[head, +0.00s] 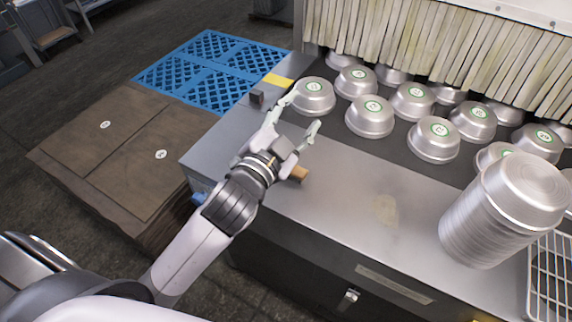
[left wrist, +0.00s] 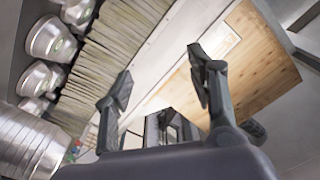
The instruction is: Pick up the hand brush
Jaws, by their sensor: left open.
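A small tan, wooden-looking piece (head: 299,173) lies on the metal counter, beside my left gripper and partly hidden by it. It may be part of the hand brush, but too little shows to tell. My left gripper (head: 302,113) is open and empty, with its fingers spread above the counter, near the closest pan. In the left wrist view the two fingers (left wrist: 162,82) stand apart with nothing between them. The brush cannot be made out in that view. My right gripper is not in view.
Several upturned metal pans (head: 372,117) stand on a dark belt before a strip curtain (head: 440,45). A tall pan stack (head: 490,220) stands at the right, by a wire rack (head: 550,275). A blue pallet (head: 212,68) and brown boxes (head: 110,150) lie left. The front counter is mostly clear.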

